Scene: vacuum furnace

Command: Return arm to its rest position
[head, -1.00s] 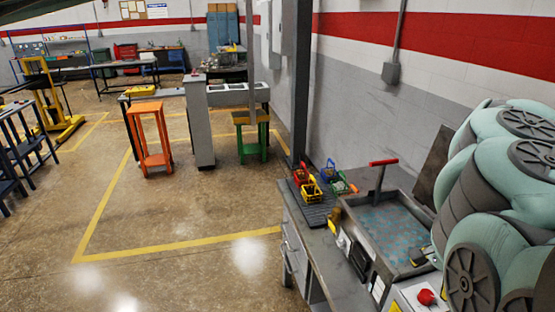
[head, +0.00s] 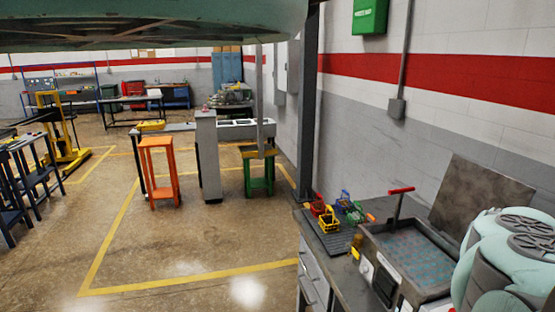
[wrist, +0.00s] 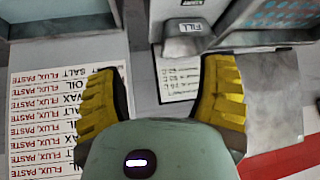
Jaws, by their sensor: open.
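My gripper (wrist: 165,98) shows in the wrist view with its two yellow ribbed fingers spread wide and nothing between them. Beyond the fingers are a printed list of flux paste, salt, oil and wax (wrist: 40,125), a smaller label (wrist: 178,78) and a grey part marked FILL (wrist: 188,28). In the head view, my arm links fill the lower right corner and a band across the top. The gripper itself is not visible there.
A grey bench (head: 312,262) at right holds small colored baskets (head: 329,222) and an open-lidded basin (head: 415,250) with a red-handled lever (head: 400,190). Orange (head: 160,172) and green (head: 258,170) stands are farther back.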

